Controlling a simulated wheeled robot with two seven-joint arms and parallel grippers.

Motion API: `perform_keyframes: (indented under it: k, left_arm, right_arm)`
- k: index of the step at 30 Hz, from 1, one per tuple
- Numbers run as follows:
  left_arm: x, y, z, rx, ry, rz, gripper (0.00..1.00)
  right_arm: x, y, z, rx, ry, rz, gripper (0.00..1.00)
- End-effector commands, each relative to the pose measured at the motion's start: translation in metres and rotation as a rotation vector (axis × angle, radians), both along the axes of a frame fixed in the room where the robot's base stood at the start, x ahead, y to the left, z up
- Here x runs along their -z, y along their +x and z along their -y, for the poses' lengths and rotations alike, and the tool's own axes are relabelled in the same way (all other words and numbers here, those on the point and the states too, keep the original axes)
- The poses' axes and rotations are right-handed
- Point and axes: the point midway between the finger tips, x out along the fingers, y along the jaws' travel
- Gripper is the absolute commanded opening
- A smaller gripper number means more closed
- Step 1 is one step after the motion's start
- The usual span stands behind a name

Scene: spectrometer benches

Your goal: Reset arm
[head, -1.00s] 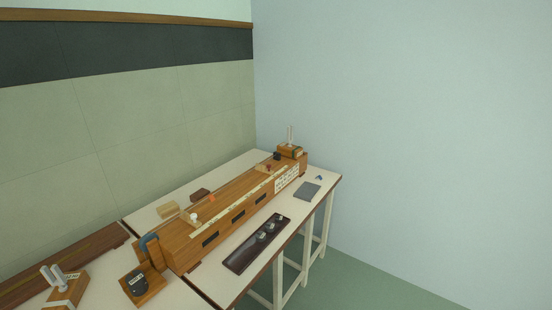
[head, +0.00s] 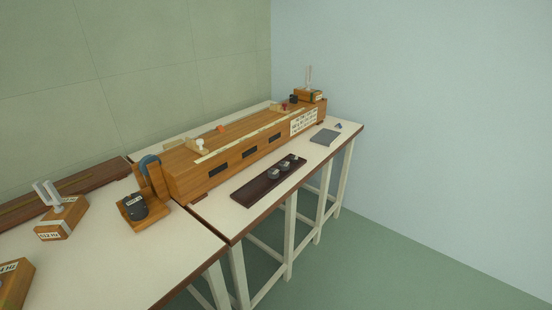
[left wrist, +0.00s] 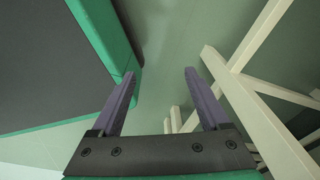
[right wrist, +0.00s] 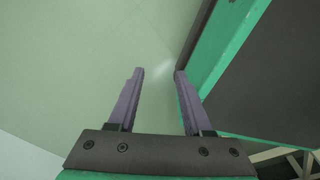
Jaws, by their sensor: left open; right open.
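My left gripper (left wrist: 160,88) shows in the left wrist view with its two purple fingers apart and nothing between them. Green floor lies below it, and white table legs (left wrist: 260,115) stand to the right. My right gripper (right wrist: 158,85) shows in the right wrist view, also open and empty over bare floor. Neither gripper shows in the head view, so how far they are from the bench tops cannot be told there.
White benches (head: 190,252) run along the left wall. They carry a long wooden box (head: 186,178), a dark tray (head: 246,194) with small metal pieces, a grey slab (head: 324,136) and a tuning fork on a wooden block (head: 72,213). Floor (head: 400,260) at the right is clear.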

Motion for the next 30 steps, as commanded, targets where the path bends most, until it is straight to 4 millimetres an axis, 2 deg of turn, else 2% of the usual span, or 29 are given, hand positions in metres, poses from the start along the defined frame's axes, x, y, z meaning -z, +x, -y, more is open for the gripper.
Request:
perform_keyframes:
  k: [1, 5, 6, 14, 21, 25, 30]
  left_arm:
    - [0.018, -0.011, -0.002, 0.001, 0.001, -0.010, 0.79]
    - [0.043, -0.038, -0.008, 0.006, 0.005, -0.025, 0.79]
    - [0.015, -0.035, -0.007, 0.006, 0.003, -0.018, 0.79]
    - [-0.041, -0.037, -0.008, 0.007, 0.004, -0.020, 0.79]
    - [-0.104, -0.040, -0.008, 0.008, 0.004, -0.022, 0.79]
    - [-0.122, -0.041, -0.008, 0.008, 0.004, -0.022, 0.79]
    - [-0.116, -0.041, -0.008, 0.008, 0.004, -0.022, 0.79]
  right_arm:
    - [0.013, -0.001, 0.000, 0.000, 0.000, -0.002, 0.50]
    - [0.028, -0.002, 0.000, 0.001, 0.000, -0.006, 0.50]
    - [0.001, -0.002, -0.001, 0.001, 0.000, -0.007, 0.50]
    - [-0.055, -0.002, -0.001, 0.000, 0.002, 0.001, 0.50]
    - [-0.117, -0.011, 0.001, -0.001, -0.001, -0.013, 0.50]
    - [-0.135, -0.011, 0.001, -0.002, -0.002, -0.011, 0.50]
    - [-0.130, -0.010, 0.001, -0.002, -0.001, -0.007, 0.50]
